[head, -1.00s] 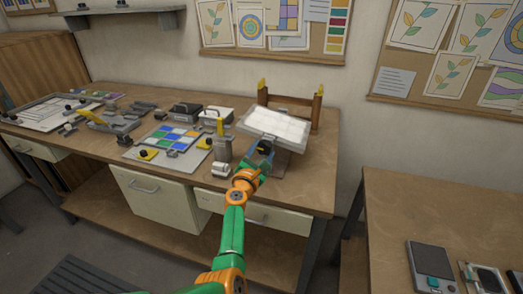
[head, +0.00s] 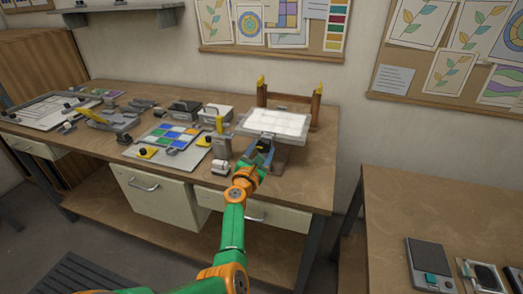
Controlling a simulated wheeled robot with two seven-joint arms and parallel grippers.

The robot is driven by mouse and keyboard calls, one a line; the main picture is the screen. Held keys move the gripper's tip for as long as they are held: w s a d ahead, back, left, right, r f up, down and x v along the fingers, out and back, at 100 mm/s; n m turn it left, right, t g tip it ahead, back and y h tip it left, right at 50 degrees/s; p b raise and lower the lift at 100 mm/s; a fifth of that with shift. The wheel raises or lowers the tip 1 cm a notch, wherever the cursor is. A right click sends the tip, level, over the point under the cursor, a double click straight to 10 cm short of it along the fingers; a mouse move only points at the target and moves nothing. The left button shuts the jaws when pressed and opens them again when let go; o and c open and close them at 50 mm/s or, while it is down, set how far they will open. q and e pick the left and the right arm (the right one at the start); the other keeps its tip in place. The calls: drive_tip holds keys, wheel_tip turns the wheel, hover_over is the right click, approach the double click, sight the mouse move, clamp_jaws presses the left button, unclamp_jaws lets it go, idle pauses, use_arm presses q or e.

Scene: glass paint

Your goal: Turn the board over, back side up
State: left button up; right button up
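A flat board (head: 277,123) with a white panelled face and a grey frame sits on a stand at the right part of the workbench. It lies nearly level, in front of a wooden rack (head: 290,97) with yellow tips. My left gripper (head: 261,148) is at the board's near edge, and its fingers are partly hidden by the dark gripper body and the edge. I cannot tell whether it grips the edge. My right gripper is out of view.
The workbench (head: 285,190) also bears a panel of coloured tiles (head: 172,138), a small grey-and-white device (head: 221,165) left of my gripper, and several tools further left. A second table (head: 420,210) stands at right with flat devices. Pinboards hang on the wall behind.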

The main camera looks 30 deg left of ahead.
use_arm(q)
drive_tip(key=o, duration=0.4)
drive_tip(key=p+v, duration=0.2)
drive_tip(key=v, duration=0.5)
